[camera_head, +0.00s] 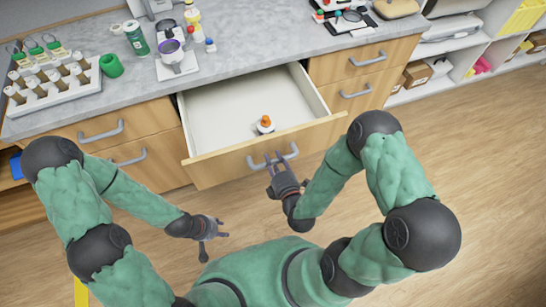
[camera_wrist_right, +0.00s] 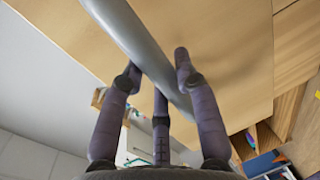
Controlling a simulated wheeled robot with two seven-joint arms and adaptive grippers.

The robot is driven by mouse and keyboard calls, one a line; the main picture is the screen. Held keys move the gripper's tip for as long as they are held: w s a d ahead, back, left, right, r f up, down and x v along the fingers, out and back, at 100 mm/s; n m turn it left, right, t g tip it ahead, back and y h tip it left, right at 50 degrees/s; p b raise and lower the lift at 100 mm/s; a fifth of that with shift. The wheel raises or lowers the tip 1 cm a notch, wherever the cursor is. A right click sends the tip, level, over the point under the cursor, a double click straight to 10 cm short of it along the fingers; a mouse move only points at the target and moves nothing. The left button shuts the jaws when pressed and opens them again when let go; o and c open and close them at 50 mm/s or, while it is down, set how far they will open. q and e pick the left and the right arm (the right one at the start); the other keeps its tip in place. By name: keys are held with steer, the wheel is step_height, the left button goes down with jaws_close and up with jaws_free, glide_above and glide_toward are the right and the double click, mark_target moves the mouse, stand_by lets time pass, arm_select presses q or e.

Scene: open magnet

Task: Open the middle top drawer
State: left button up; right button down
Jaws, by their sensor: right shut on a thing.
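The middle top drawer (camera_head: 222,160) stands pulled out from the cabinet in the head view, with its white inside showing. A small bottle with an orange cap (camera_head: 265,125) stands in it near the front. The grey bar handle (camera_head: 258,165) is on the drawer's wooden front. My right gripper (camera_head: 283,163) is at this handle, with its fingers around the bar. In the right wrist view the handle (camera_wrist_right: 135,40) runs across between the fingers of my right gripper (camera_wrist_right: 155,75). My left gripper (camera_head: 213,234) hangs low in front of the cabinet, away from the drawer, empty.
The grey worktop (camera_head: 270,37) holds a vial rack (camera_head: 55,90), a green bottle (camera_head: 136,38), a green cup (camera_head: 111,65) and a microscope (camera_head: 175,55). Closed drawers flank the open one. White shelves (camera_head: 470,50) stand at the right. The wooden floor (camera_head: 480,170) is clear.

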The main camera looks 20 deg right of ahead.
steer(key=c, duration=0.9)
jaws_free()
